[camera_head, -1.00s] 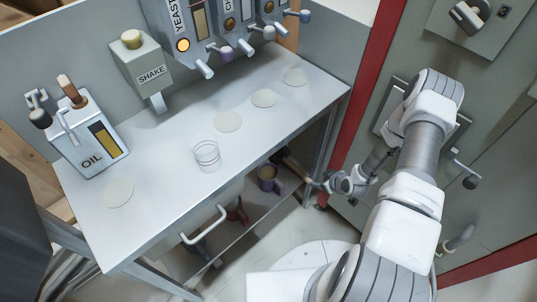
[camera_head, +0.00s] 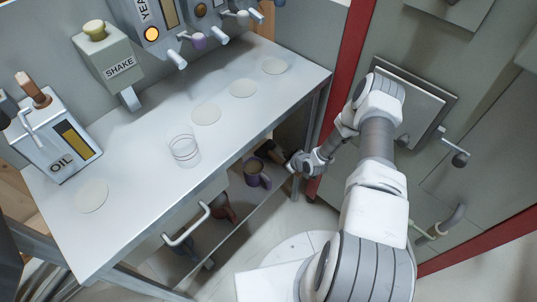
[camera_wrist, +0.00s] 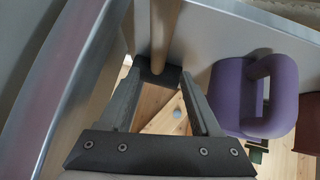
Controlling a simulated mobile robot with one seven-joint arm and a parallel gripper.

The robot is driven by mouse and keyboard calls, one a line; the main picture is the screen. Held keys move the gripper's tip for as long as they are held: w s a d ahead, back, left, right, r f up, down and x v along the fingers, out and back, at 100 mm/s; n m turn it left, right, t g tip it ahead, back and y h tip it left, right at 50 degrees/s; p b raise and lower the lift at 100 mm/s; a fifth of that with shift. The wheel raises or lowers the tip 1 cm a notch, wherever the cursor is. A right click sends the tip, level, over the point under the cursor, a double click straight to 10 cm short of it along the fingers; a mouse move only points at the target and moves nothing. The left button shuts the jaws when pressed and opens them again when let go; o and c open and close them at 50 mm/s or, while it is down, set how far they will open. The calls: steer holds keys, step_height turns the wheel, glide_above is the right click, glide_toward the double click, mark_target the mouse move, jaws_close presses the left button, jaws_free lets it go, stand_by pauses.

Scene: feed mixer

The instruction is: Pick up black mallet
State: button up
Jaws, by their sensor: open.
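The black mallet shows in the wrist view, with a pale wooden handle (camera_wrist: 166,38) and a dark block-shaped head (camera_wrist: 157,76). The head lies just beyond and between my fingertips, with the handle running up the picture from it. My gripper (camera_wrist: 160,82) is open, one finger on each side, and nothing is clamped. Whether the fingers touch the mallet I cannot tell. In the head view my gripper (camera_head: 292,162) is at the right end of the shelf under the table. The mallet is mostly hidden there among dark shapes.
A purple mug (camera_head: 257,177) stands on the shelf left of my gripper; it is close right of the fingers in the wrist view (camera_wrist: 232,95). A red item (camera_head: 222,209) sits farther left. The metal tabletop (camera_head: 150,200) overhangs the shelf, and a table leg stands close by.

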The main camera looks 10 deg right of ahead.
mark_target(275, 156)
steer(key=shift+b+x, duration=1.2)
steer(key=shift+x, duration=1.55)
steer(key=shift+w+d, duration=0.1)
jaws_close()
steer(key=shift+r, duration=0.15)
